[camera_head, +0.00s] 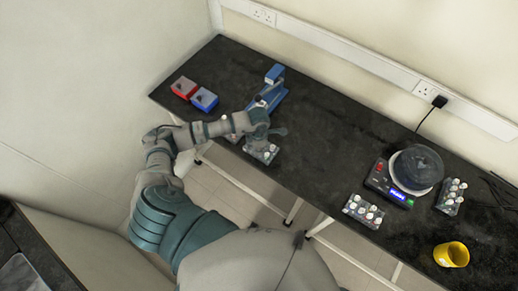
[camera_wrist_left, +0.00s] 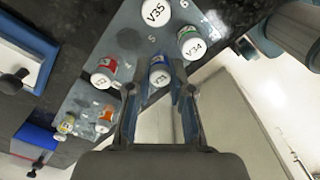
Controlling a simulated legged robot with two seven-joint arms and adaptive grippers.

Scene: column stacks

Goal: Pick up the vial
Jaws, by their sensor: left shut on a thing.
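My left gripper (camera_head: 268,136) is over a small grey vial rack (camera_head: 272,157) at the front edge of the dark bench. In the left wrist view the gripper (camera_wrist_left: 160,98) is shut on a vial with a white cap and blue band (camera_wrist_left: 159,74), which sits between the two fingers. The rack (camera_wrist_left: 122,42) there also holds a V35 vial (camera_wrist_left: 155,12), a green-banded V34 vial (camera_wrist_left: 191,42), a red-banded vial (camera_wrist_left: 103,72) and smaller vials to the lower left. I cannot tell whether the held vial is clear of its slot. My right gripper is not in view.
A blue-and-grey device (camera_head: 270,92) stands just behind the rack. Red (camera_head: 184,87) and blue (camera_head: 204,99) boxes are at the left. Further right are a scale with a domed vessel (camera_head: 416,168), two more vial racks (camera_head: 363,210) (camera_head: 451,196) and a yellow cup (camera_head: 451,254). The bench middle is clear.

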